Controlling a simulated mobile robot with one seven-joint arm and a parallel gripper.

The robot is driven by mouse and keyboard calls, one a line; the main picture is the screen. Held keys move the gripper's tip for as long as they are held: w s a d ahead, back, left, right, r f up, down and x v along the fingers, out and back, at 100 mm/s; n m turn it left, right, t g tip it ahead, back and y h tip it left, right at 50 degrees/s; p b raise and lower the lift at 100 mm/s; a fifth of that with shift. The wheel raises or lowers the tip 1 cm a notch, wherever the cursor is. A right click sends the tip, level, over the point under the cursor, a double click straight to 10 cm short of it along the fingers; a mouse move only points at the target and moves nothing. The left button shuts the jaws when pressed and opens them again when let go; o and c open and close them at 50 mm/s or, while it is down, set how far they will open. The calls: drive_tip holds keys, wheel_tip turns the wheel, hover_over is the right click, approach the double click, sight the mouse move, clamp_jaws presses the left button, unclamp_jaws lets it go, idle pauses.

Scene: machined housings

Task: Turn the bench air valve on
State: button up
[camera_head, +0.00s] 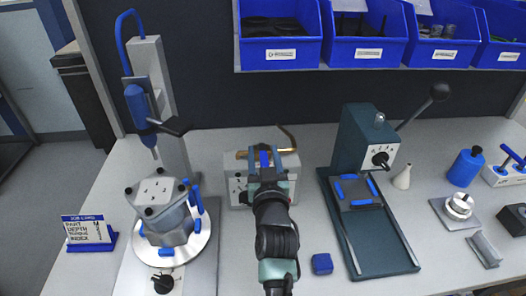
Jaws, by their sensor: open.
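A grey box (290,165) stands at the back of the bench, near the middle. A bent brass-coloured lever or pipe (289,138) rises at its top right; this looks like the air valve, though I cannot tell its setting. My gripper (263,156) is open, with blue fingers, in front of the box's upper middle and left of the brass part. My arm and gripper hide much of the box's front. Whether the fingers touch anything cannot be told.
A grey housing (162,225) sits on a round plate at the left, under a blue drill-like tool (139,105). A green press (362,140) with a long lever stands right. A small blue block (322,264) lies right of my arm. Blue bins (278,52) hang above.

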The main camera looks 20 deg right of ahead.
drive_tip(key=shift+w+d, duration=0.1)
drive_tip(key=shift+w, duration=0.4)
clamp_jaws()
idle(1.2)
